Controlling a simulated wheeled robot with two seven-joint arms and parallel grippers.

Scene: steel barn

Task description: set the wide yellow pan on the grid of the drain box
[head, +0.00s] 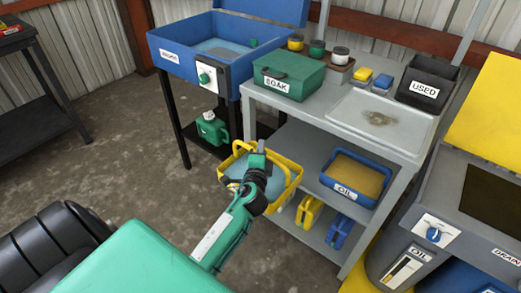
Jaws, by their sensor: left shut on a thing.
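The wide yellow pan (292,184) holds a pale blue liquid and hangs in front of the grey bench, near the middle of the head view. My left gripper (258,172) is over the pan and shut on it; the arm hides part of the pan, and the exact grip point is hard to see. The drain box (465,237) is grey, at the right edge, with a dark grid (490,196) in its top and a raised yellow lid (491,112). The grid looks bare. The pan is well to the left of the box. My right gripper is out of view.
The grey bench (385,140) stands between pan and drain box, carrying a green SOAK box (288,75) and a black USED bin (426,83). A blue OIL pan (346,193) sits on its shelf. A blue washer (212,47) stands behind left. Open floor lies left.

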